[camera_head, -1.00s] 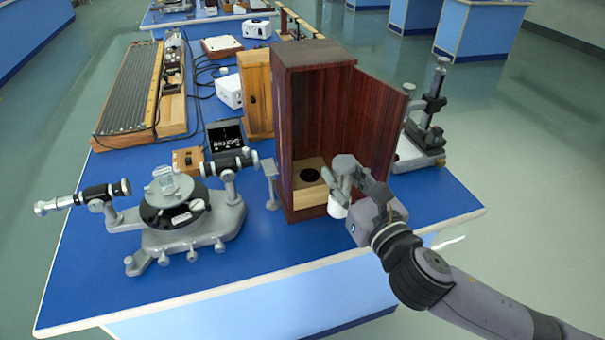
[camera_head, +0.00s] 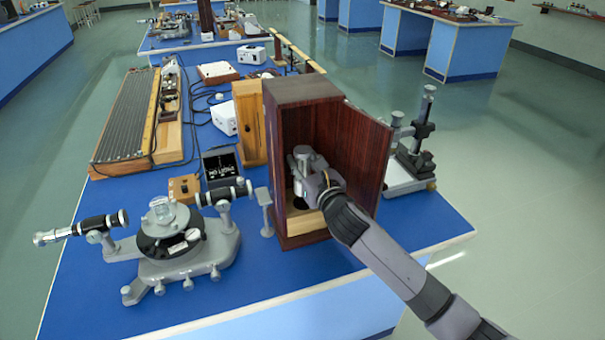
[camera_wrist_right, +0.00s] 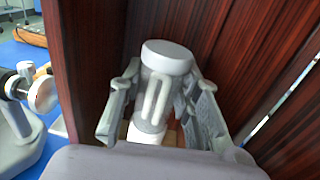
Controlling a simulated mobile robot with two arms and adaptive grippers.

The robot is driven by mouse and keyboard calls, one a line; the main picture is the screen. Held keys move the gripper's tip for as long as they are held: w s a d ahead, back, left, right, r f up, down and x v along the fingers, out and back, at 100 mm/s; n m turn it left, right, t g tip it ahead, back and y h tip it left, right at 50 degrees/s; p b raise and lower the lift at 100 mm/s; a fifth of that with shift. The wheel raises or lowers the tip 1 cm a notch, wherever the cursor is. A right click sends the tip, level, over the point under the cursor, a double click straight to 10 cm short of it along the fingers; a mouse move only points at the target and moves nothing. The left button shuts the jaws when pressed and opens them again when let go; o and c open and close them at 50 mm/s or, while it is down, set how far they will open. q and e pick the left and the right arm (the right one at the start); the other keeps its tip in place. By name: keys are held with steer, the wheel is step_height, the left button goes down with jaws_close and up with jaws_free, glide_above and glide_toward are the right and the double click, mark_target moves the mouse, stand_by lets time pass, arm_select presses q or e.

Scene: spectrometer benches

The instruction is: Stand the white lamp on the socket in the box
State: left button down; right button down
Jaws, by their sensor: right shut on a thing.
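The dark red wooden box (camera_head: 285,140) stands on the blue bench with its door open to the right. My right gripper (camera_head: 303,165) is inside the box opening. It is shut on the white lamp (camera_wrist_right: 163,85), which stands upright between the fingers in the right wrist view, with a round pale cap on top. The socket (camera_head: 300,203), a dark round hole in a light wooden block (camera_head: 308,222), lies low in the box, partly hidden by the gripper. Whether the lamp's base touches the socket cannot be seen. My left gripper is not in view.
A grey spectrometer (camera_head: 165,245) stands to the left of the box, and a grey stand (camera_head: 412,160) behind the door. The front of the blue bench is clear.

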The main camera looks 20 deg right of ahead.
step_height(320, 180, down, 4)
steer(key=shift+r, duration=0.15)
steer(key=shift+w+f, duration=0.15)
steer(key=shift+f, duration=0.05)
steer(key=shift+f, duration=0.1)
steer(key=c, duration=1.2)
jaws_free()
steer(key=s, duration=0.4)
steer(key=s+d, duration=0.1)
steer(key=s, duration=0.3)
steer(key=s+b, duration=0.1)
steer(key=s, duration=0.3)
steer(key=shift+d, duration=0.25)
